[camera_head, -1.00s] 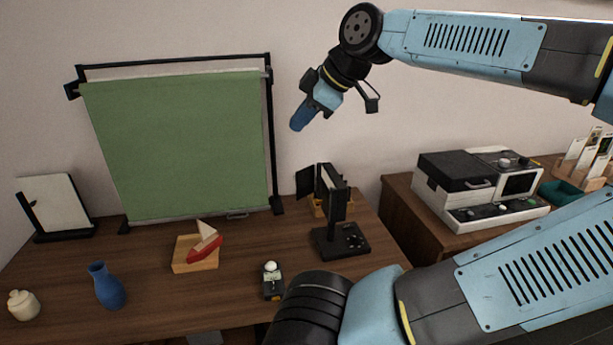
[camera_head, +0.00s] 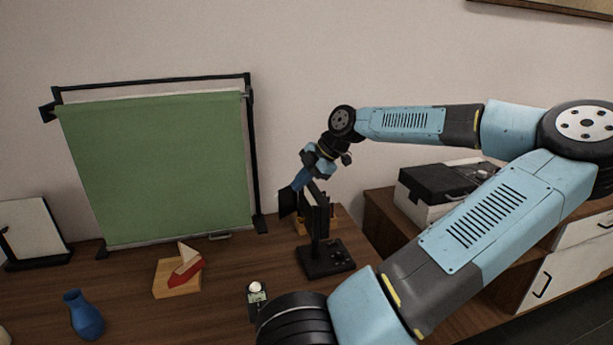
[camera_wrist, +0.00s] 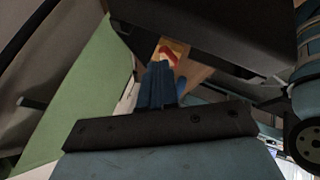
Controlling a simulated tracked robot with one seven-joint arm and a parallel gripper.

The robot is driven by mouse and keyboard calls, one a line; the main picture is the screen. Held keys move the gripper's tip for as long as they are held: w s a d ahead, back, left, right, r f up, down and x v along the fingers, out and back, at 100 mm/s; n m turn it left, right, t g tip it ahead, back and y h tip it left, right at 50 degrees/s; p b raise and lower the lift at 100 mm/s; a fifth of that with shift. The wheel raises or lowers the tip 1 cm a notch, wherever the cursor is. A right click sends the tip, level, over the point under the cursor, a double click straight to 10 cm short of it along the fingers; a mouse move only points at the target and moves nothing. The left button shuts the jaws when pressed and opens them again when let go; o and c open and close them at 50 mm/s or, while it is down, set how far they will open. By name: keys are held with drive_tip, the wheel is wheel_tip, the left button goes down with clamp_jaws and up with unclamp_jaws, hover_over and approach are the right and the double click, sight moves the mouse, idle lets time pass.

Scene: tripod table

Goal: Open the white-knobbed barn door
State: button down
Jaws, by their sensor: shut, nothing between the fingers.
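A black studio lamp (camera_head: 318,225) with flat barn-door flaps stands on a black base (camera_head: 328,259) at the table's right. One flap (camera_head: 288,204) sticks out to the left of the lamp head. I cannot make out a white knob on any flap. My gripper (camera_head: 298,182) has blue fingers that are shut and empty. It is at the top of the lamp, close to the left flap; I cannot tell whether it touches. In the wrist view, the shut fingers (camera_wrist: 158,82) point toward the table, below a large dark panel (camera_wrist: 215,30), probably part of the lamp.
A green backdrop (camera_head: 155,170) on a black frame stands at the back left. A toy sailboat (camera_head: 187,268) on a wooden block, a blue vase (camera_head: 85,316) and a light meter with a white dome (camera_head: 256,290) are on the table. A machine (camera_head: 430,190) sits on the right cabinet.

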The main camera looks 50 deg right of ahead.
sight(285, 199)
drive_tip(key=shift+x, duration=2.6)
drive_tip(key=shift+d, duration=0.1)
